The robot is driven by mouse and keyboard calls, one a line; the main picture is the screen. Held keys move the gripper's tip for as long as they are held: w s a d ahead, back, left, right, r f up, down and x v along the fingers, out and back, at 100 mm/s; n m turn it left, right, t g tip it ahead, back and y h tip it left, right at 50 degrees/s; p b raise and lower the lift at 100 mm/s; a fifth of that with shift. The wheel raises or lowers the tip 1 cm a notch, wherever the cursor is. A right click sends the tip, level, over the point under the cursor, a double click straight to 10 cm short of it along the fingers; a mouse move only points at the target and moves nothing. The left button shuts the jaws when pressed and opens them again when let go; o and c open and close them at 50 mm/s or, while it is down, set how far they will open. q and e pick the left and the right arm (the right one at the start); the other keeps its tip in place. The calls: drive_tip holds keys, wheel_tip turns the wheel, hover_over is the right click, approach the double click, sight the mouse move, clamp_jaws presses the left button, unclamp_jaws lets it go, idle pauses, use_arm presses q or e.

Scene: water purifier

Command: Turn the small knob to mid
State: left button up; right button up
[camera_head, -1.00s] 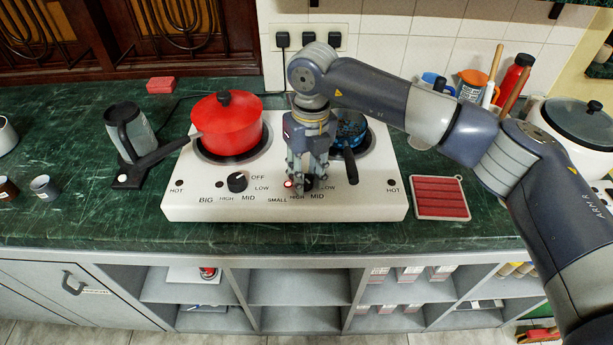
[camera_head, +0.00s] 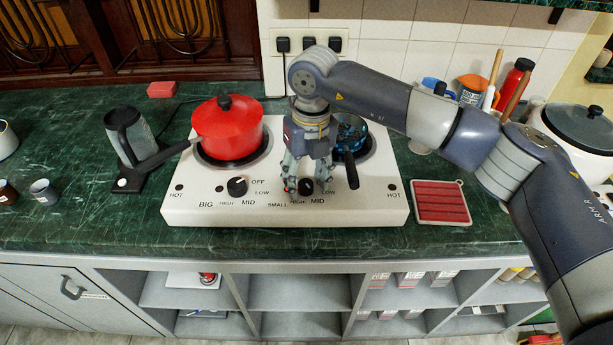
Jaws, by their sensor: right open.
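The small knob (camera_head: 306,186) is a black dial on the front right of the white two-burner hot plate (camera_head: 280,214), beside the printed words SMALL, HIGH, LOW and MID. My right gripper (camera_head: 309,183) points down over it with its fingers spread. One fingertip is left of the knob and the other right of it, with the knob visible between them. I cannot tell whether a finger touches the knob, nor where its pointer stands. The big knob (camera_head: 237,186) is to the left, clear of the gripper. My left gripper is out of view.
A red pot (camera_head: 228,128) stands on the left burner. A blue pan (camera_head: 350,131) is on the right burner, partly behind my arm, its black handle reaching forward near the gripper. A red striped mat (camera_head: 440,202) lies to the right. The counter front is clear.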

sight(309, 182)
wheel_tip(309, 182, up, 12)
drive_tip(key=shift+d, duration=0.3)
drive_tip(key=shift+w, duration=0.1)
idle(0.5)
